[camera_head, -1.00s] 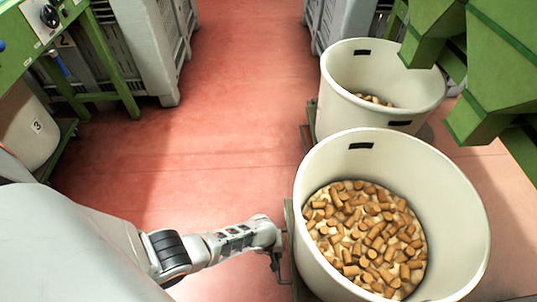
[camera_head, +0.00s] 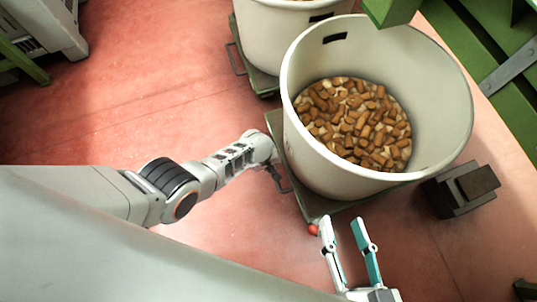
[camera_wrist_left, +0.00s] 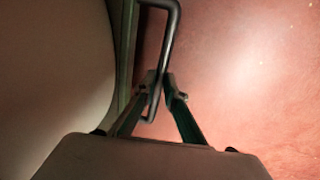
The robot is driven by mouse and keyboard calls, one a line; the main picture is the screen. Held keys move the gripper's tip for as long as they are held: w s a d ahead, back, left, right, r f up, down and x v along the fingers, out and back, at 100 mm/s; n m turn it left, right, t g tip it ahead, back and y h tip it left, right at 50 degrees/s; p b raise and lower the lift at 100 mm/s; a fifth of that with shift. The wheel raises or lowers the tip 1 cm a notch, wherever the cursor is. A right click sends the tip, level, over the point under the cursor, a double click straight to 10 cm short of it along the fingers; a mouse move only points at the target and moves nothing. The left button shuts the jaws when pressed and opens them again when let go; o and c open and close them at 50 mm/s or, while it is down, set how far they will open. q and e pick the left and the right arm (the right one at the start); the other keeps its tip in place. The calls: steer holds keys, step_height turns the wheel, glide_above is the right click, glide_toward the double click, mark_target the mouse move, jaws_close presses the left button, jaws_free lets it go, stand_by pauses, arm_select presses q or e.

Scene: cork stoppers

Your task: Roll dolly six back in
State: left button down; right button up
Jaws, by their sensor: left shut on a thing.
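A large cream bin (camera_head: 440,140) holding many cork stoppers (camera_head: 355,120) stands on a green dolly (camera_head: 308,198); no number is readable on it. The dolly has a dark metal handle (camera_head: 286,187) on its left side. My left gripper (camera_head: 273,166) reaches this handle from the left. In the left wrist view, the left gripper (camera_wrist_left: 165,84) is shut on the handle (camera_wrist_left: 171,42), with the pale bin wall (camera_wrist_left: 50,80) at left. My right gripper (camera_head: 342,222) is open and empty, in front of the dolly's near corner beside a small red ball-shaped part (camera_head: 313,229).
A second cream bin (camera_head: 265,40) on a green dolly stands just behind. A dark grey block-like object (camera_head: 460,190) is on the floor right of the near bin. Green machinery (camera_head: 490,60) stands at upper right. The red floor (camera_head: 150,110) at left is mostly clear.

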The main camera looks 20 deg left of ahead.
arm_select(q)
steer(key=shift+d, duration=0.35)
steer(key=c, duration=2.1)
jaws_free()
steer(key=shift+w, duration=0.15)
steer(key=shift+a, duration=0.15)
